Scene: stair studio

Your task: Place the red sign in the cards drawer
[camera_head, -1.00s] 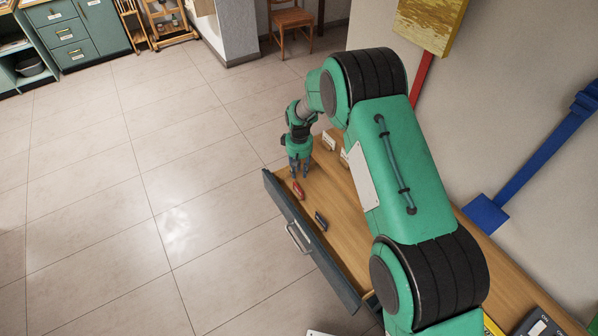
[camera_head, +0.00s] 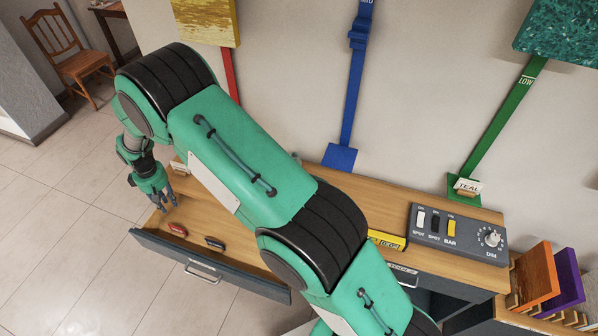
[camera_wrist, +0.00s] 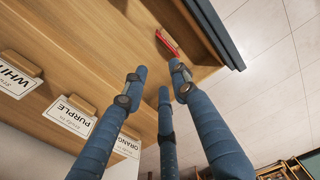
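A small red sign (camera_head: 177,230) with pale lettering lies in the open drawer (camera_head: 198,268), near its left end and close to the dark front panel. In the wrist view the red sign (camera_wrist: 167,44) lies on the wood beside the drawer front, just beyond my fingertips. My gripper (camera_head: 166,196) hangs over the left end of the drawer, close to the sign. The wrist view shows my gripper's (camera_wrist: 158,78) fingers spread, with nothing between them. I see no label naming the drawer.
A dark blue sign (camera_head: 215,243) lies right of the red one. White, purple (camera_wrist: 71,116) and orange name cards stand along the wood in the wrist view. Floor left of the drawer is clear.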

